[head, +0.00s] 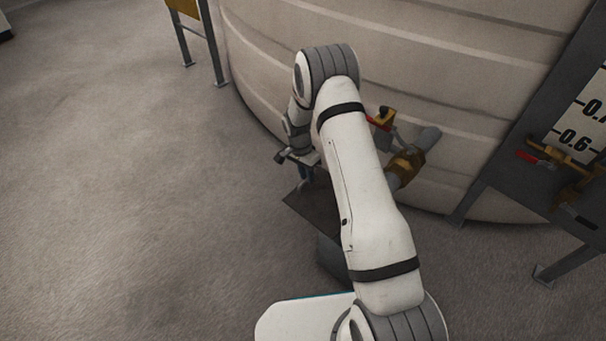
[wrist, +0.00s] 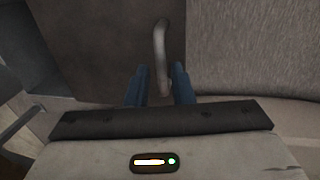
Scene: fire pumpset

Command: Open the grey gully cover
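The grey gully cover (head: 312,212) is a dark flat plate beside the big tank, partly hidden behind my arm in the head view. In the wrist view the cover (wrist: 100,40) fills the upper middle, with a pale curved bar handle (wrist: 160,45) on it. My gripper (head: 305,174) is over the cover's far end. In the wrist view its two blue fingers (wrist: 161,70) stand apart, with the handle's near end in line between them. Gaps show on both sides of the handle, so the fingers do not appear closed on it.
The large beige tank (head: 420,60) rises just behind the cover. A brass valve (head: 404,165) with a grey pipe sticks out right of my arm. A level gauge board (head: 575,125) stands at the right. The floor (head: 120,200) on the left is clear.

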